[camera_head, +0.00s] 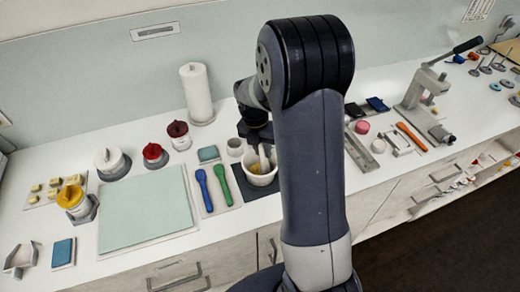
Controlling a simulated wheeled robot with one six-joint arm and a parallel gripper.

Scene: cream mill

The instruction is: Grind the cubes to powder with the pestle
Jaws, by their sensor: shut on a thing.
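The white mortar (263,180) stands on the counter just left of my upper arm. A little yellow shows inside it, but I cannot tell cubes from powder at this size. The pale pestle (264,161) stands roughly upright with its lower end inside the bowl. My gripper (262,147) is above the mortar, shut on the pestle's upper part. My wrist and arm hide much of the grip.
A blue spatula (203,188) and a green spatula (222,185) lie left of the mortar. A small grey cup (235,147) stands behind it. A pale green board (145,210) lies farther left. A lever press (425,95) stands right of my arm.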

